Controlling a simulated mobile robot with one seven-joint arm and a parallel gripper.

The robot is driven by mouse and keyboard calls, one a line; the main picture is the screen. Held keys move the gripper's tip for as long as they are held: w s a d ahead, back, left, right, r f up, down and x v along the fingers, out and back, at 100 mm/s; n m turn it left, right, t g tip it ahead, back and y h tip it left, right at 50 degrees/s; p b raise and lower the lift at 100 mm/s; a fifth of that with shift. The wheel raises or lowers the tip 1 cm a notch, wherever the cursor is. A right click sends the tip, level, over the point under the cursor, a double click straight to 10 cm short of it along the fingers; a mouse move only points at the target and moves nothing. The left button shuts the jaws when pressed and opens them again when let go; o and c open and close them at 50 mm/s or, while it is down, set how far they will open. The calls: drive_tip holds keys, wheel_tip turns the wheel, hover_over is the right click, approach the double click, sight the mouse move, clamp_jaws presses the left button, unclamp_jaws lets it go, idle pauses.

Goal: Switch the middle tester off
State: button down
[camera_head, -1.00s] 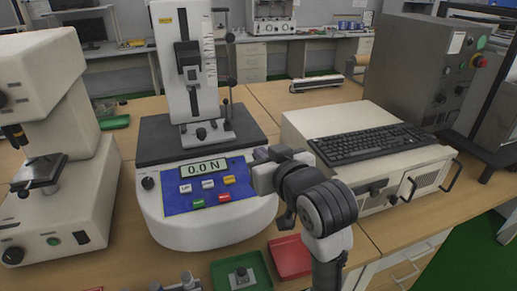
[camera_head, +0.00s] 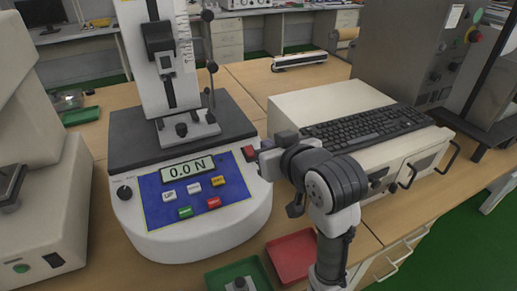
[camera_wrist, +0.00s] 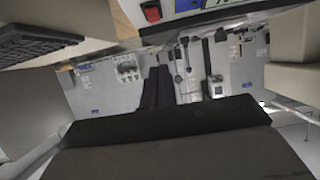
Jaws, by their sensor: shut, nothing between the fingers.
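The middle tester (camera_head: 150,228) is a white machine with a dark platform, an upright column and a blue front panel. Its display (camera_head: 187,168) reads 0.0 N. A red switch (camera_head: 250,153) in a dark frame sits at the right end of its front. The switch also shows at the top of the wrist view (camera_wrist: 151,11). My gripper (camera_head: 266,157) is just right of the switch in the head view, its tips partly hidden by my wrist. In the wrist view my fingers (camera_wrist: 158,88) are together and empty. I cannot tell whether they touch the tester.
A white box unit (camera_head: 320,105) with a black keyboard (camera_head: 365,133) stands close on the right. Another white tester (camera_head: 30,205) stands at the left. A red tray (camera_head: 293,256) and a green tray (camera_head: 212,281) lie in front.

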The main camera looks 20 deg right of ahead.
drive_tip(key=p, duration=0.2)
hover_over(247, 146)
drive_tip(key=s, duration=0.4)
wheel_tip(247, 146, down, 4)
drive_tip(key=shift+s+r, duration=0.1)
drive_tip(key=shift+r, duration=0.05)
drive_tip(key=f, duration=0.3)
drive_tip(key=shift+s, duration=0.3)
drive_tip(key=shift+f, duration=0.5)
